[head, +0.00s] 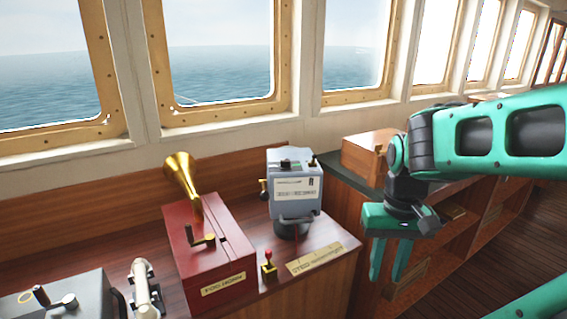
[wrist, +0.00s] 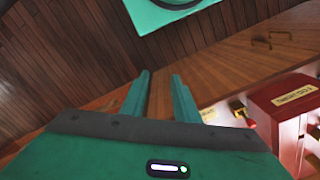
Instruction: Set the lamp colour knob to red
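My gripper (head: 388,278) hangs pointing down at the right of the head view, past the right end of the console. Its two green fingers are apart with nothing between them; the wrist view shows the same gap (wrist: 160,95). No knob is clearly marked as the lamp colour knob. A blue-grey box (head: 296,187) with a white label stands on the console, left of my gripper and apart from it. It has a dark knob (head: 263,188) on its left side and small dark controls on top. Its label is too small to read, and I cannot tell any colour setting.
A red foghorn box (head: 216,262) with a brass horn (head: 182,178) stands left of the blue-grey box. A small red-topped lever (head: 268,263) is near the console's front edge. A wooden box (head: 364,160) sits behind my arm. White handset-like object (head: 145,290) lies further left.

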